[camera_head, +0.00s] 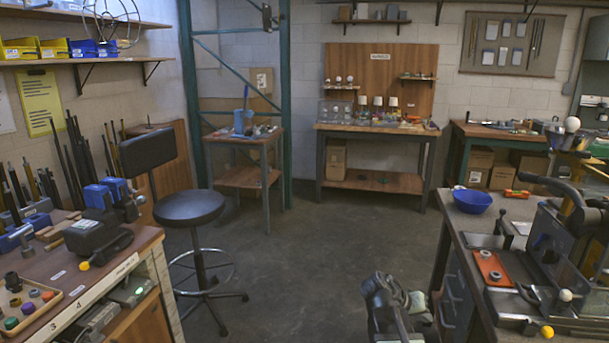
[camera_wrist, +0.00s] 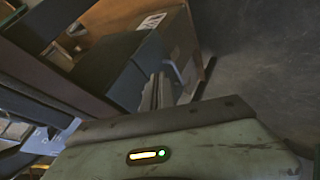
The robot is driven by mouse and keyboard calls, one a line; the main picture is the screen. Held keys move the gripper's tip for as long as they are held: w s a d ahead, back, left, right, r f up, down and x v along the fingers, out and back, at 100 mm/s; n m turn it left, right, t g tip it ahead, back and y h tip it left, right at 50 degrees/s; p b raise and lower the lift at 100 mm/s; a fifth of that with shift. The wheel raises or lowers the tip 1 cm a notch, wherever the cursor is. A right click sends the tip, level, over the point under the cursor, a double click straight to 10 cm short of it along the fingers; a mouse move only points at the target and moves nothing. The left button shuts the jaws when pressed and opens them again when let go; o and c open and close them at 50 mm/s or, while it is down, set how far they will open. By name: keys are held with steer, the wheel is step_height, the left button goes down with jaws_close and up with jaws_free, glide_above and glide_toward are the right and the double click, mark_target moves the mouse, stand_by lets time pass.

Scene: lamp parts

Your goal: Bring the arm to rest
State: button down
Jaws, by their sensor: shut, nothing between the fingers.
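My arm shows at the bottom of the head view, a dark, worn link with a pale green part beside it, low over the floor left of the right-hand bench. In the wrist view a scuffed pale green housing with a lit yellow bar and green dot fills the lower part. My gripper (camera_wrist: 157,92) shows just beyond its dark edge, with narrow pale fingers close together and nothing held. The fingers are dim and small, and I cannot make them out in the head view.
The right bench (camera_head: 454,235) with a blue bowl (camera_head: 472,201) is close by my arm. A black stool (camera_head: 190,208) stands left, beside the left workbench (camera_head: 80,270). The middle of the concrete floor (camera_head: 320,240) is clear. A cardboard box (camera_wrist: 155,22) lies beyond my gripper in the wrist view.

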steer(key=s+a+f+n+g+y, duration=0.15)
steer(key=s+a+f+y, duration=0.3)
steer(key=a, duration=0.45)
steer(key=s+a+f+n+g+y, duration=0.1)
steer(key=s+a+f+n+y, duration=0.15)
steer(key=s+a+y, duration=0.5)
step_height(320, 180, up, 20)
steer(key=w+a+h+p, duration=0.1)
steer(key=h+p, duration=0.1)
steer(key=p, duration=1.9)
steer(key=shift+a+r+h, duration=0.2)
steer(key=shift+a+h, duration=0.1)
steer(key=shift+h, duration=0.1)
